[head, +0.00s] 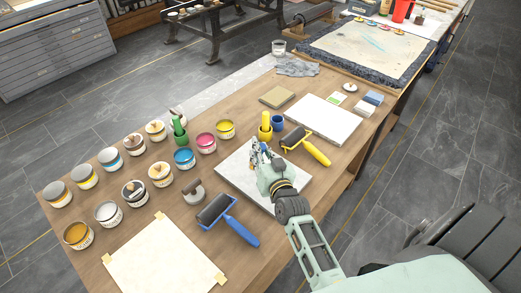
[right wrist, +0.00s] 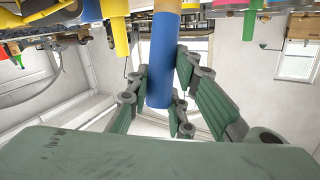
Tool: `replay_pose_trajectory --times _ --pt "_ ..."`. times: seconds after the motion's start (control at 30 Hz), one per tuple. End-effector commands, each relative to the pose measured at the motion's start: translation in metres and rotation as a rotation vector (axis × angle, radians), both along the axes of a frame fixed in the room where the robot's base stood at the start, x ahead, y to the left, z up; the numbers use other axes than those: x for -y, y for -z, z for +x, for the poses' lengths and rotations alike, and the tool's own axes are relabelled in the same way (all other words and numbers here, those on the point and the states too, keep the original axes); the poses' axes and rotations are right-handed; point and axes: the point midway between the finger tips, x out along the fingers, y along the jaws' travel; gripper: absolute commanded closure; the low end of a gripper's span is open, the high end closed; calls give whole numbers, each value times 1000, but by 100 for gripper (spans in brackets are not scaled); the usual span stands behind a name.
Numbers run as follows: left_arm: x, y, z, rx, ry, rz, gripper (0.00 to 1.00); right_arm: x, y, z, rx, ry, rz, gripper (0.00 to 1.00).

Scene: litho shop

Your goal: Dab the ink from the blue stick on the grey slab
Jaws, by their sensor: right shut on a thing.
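The grey slab (head: 234,176) is a pale, flat, square slab on the wooden table, in front of the yellow and blue cups. My right gripper (head: 258,153) is over its far part. In the right wrist view the blue stick (right wrist: 162,62), a blue cylinder with a wood-coloured part, stands between the fingers of my right gripper, which is shut on it. In the head view the stick is mostly hidden by the fingers. I cannot tell whether the stick touches the slab, and I see no clear ink mark there. My left gripper is not in view.
A yellow cup (head: 265,134) with a yellow stick and a blue cup (head: 277,123) stand just behind. A yellow-handled roller (head: 312,150) lies right, a blue-handled roller (head: 238,232) front left. Several ink tins and a green stick (head: 178,126) fill the left.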

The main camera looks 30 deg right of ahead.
Motion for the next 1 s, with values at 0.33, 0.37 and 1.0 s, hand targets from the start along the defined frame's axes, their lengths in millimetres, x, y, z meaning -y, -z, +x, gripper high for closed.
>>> replay_pose_trajectory --times 0.33,0.37,1.0 --pt "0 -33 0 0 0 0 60 0 -34 1 3 0 -1 100" --pt "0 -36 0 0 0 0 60 0 -36 1 3 0 -1 100" --pt "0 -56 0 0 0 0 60 0 -56 1 3 1 -1 100"
